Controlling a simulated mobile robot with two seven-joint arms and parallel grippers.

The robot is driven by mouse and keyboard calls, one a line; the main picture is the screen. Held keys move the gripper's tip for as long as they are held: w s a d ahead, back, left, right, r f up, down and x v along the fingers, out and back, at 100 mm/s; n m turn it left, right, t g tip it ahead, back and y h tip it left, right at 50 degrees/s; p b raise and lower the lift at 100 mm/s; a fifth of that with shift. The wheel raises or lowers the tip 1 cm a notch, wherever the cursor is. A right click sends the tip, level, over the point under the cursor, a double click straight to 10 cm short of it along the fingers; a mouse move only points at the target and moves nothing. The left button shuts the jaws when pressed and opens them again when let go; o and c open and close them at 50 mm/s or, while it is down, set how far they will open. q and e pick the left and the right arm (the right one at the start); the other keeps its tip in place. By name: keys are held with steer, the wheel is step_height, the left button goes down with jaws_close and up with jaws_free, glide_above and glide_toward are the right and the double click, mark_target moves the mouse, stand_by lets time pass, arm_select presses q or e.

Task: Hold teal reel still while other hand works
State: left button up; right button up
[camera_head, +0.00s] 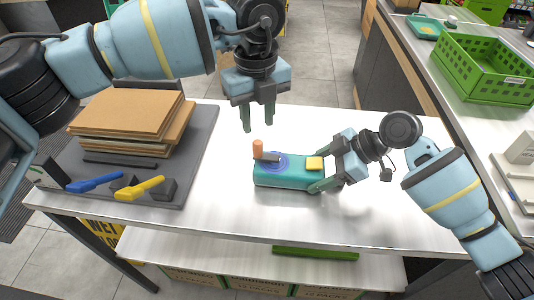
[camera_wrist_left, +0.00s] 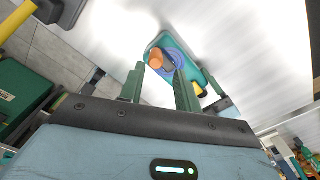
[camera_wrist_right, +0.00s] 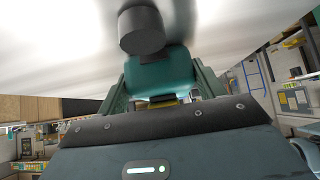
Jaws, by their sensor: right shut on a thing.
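The teal reel (camera_head: 284,178) lies on the white table, a rounded teal body with a blue round disc, a dark crank arm, an orange upright knob (camera_head: 258,147) and a yellow block (camera_head: 314,163) at its right end. My right gripper (camera_head: 318,184) is shut on the reel's right end; the teal body (camera_wrist_right: 162,76) shows between its fingers in the right wrist view. My left gripper (camera_head: 258,122) is open and empty, pointing down above and behind the reel. In the left wrist view the orange knob (camera_wrist_left: 156,60) shows between its fingers, apart from them.
A grey mat (camera_head: 200,130) at left holds stacked brown boards (camera_head: 130,110), a blue-handled tool (camera_head: 95,183) and a yellow-handled tool (camera_head: 140,188). A green crate (camera_head: 485,68) stands on the right counter. White table is clear around the reel.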

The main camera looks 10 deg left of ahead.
mark_target(258, 142)
arm_select(q)
steer(key=shift+s+d+r+n, duration=0.1)
steer(key=shift+s+r+n, duration=0.2)
steer(key=shift+r, duration=0.25)
steer(key=shift+s+r+n, duration=0.15)
steer(key=shift+r+n, duration=0.15)
steer(key=shift+r, duration=0.25)
steer(key=shift+f, duration=3.55)
steer(key=c, duration=0.4)
steer(key=shift+w+d, duration=0.1)
steer(key=shift+w, duration=0.65)
steer(key=shift+d, duration=0.2)
arm_select(e)
steer(key=shift+a, duration=0.1)
arm_select(q)
steer(key=o, duration=0.5)
